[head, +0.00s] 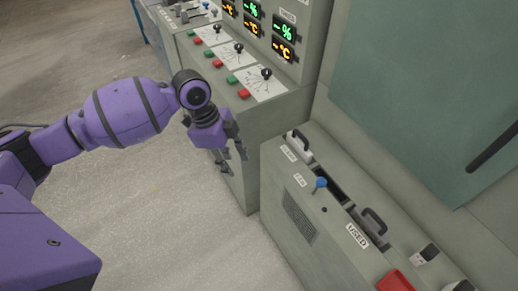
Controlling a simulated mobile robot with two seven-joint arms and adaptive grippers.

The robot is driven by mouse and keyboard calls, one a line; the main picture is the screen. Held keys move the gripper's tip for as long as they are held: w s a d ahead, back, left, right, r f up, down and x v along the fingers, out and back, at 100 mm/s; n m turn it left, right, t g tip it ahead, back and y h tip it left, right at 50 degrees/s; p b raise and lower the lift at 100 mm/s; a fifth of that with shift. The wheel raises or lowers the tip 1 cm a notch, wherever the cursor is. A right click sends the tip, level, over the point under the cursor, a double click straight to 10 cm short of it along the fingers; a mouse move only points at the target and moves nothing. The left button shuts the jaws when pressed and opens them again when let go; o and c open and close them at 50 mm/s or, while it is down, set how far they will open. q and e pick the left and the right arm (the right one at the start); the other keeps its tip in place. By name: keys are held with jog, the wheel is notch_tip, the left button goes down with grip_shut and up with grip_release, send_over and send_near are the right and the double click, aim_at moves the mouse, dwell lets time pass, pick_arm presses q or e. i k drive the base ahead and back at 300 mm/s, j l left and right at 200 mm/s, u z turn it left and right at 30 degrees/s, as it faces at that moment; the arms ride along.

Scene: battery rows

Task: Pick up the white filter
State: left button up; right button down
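My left gripper (231,160) hangs in front of the grey control console, to the left of the filter cabinet (312,225). Its fingers point down, look spread apart and hold nothing. A whitish block with a black handle (299,146), possibly the white filter, sits in a slot at the far end of the cabinet top. A second black handle (374,222) shows in the slot beside the "USED" label; what it belongs to is mostly hidden. The gripper is clear of both handles. My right gripper is not in view.
A red part (395,281) is at the lower right. The console (240,110) has levers, buttons and lit displays. The floor at the left is clear.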

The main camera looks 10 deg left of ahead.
aim_at(302, 151)
jog(key=i+j+z, duration=0.45)
jog(key=j+z, duration=0.15)
jog(key=z, duration=0.15)
jog(key=i+j+z, duration=0.15)
jog(key=j+z, duration=0.55)
jog(key=j, duration=0.15)
jog(key=i, duration=0.05)
